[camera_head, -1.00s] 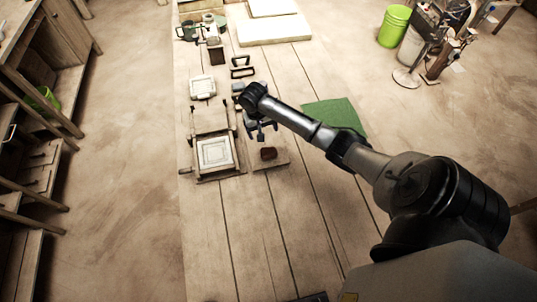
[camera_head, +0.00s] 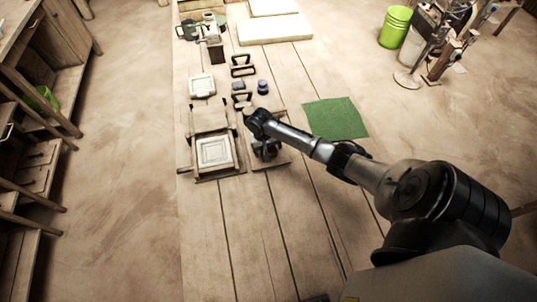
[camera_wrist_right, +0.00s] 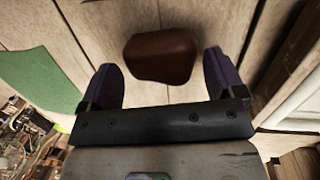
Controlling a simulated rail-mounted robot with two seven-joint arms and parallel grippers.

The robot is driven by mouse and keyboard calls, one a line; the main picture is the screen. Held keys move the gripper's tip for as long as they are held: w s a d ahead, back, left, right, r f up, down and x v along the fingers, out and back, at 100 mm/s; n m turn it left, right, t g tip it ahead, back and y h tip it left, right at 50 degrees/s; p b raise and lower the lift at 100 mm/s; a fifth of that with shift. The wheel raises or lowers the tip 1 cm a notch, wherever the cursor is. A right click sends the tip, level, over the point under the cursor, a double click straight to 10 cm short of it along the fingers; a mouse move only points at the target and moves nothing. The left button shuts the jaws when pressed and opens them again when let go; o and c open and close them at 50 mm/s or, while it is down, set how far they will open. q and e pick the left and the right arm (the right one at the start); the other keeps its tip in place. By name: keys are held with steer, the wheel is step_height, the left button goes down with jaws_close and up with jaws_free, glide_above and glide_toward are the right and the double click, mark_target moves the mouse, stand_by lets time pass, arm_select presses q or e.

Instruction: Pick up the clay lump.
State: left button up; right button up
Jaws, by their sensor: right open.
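The clay lump (camera_wrist_right: 160,54) is a dark reddish-brown rounded block on a pale wooden board (camera_wrist_right: 205,22). In the right wrist view it lies between and slightly beyond the fingertips, with a gap to each finger. My right gripper (camera_wrist_right: 162,76) is open and empty, its two dark purple fingers spread on either side of the lump. In the head view my right gripper (camera_head: 266,153) is over the board, and it hides most or all of the lump. My left gripper is not in view.
A wooden press frame with a pale square tile mould (camera_head: 214,152) stands just left of the gripper. A green mat (camera_head: 336,118) lies to the right. Small tools and dark-handled frames (camera_head: 242,65) sit farther back. The near tabletop (camera_head: 260,230) is mostly clear.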

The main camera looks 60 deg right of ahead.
steer(key=shift+s+f, duration=0.15)
steer(key=shift+f, duration=0.7)
steer(key=shift+c, duration=0.4)
steer(key=c, duration=0.8)
